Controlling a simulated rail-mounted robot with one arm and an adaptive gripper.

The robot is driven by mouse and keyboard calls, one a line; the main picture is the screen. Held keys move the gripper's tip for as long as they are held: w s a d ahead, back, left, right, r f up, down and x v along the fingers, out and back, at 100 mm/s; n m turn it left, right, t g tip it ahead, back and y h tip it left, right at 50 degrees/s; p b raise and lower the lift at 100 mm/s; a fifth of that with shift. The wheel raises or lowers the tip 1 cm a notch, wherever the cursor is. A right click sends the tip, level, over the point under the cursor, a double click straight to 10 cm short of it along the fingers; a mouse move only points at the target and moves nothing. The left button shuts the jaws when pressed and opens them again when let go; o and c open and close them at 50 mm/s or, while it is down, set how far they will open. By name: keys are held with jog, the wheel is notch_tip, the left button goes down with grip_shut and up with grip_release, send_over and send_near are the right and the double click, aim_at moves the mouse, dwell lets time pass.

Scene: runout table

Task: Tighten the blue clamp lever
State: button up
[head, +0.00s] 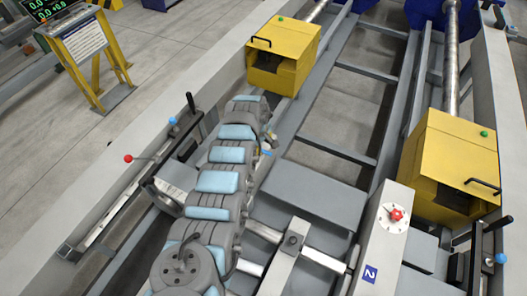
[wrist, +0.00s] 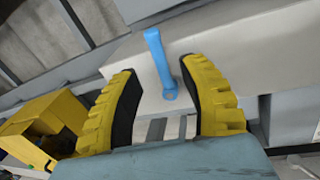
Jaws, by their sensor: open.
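The blue clamp lever (wrist: 157,60) shows in the wrist view on a pale grey block (wrist: 205,38). Its rounded hub is at the lower end and its arm runs up and slightly left. My gripper (wrist: 160,70) is open, with yellow ridged fingers on either side of the lever. The lever lies between the fingertips, closer to the right one, and I see no contact. In the head view my arm hides most of the gripper. A small blue piece (head: 266,152) beside the arm's far end may be the lever.
Yellow housings (head: 283,55) and (head: 455,160) stand on the rails. A panel with a red knob (head: 396,213) stands at right. Open gaps lie between the beams.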

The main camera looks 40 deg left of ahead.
aim_at(263, 151)
jog(key=shift+w+a+f+b, duration=0.1)
jog(key=shift+w+f+b, duration=0.1)
jog(key=shift+f+b, duration=0.85)
jog(key=shift+w+f+b, duration=0.15)
jog(key=shift+f+b, duration=0.55)
jog(key=shift+f, duration=0.5)
grip_shut()
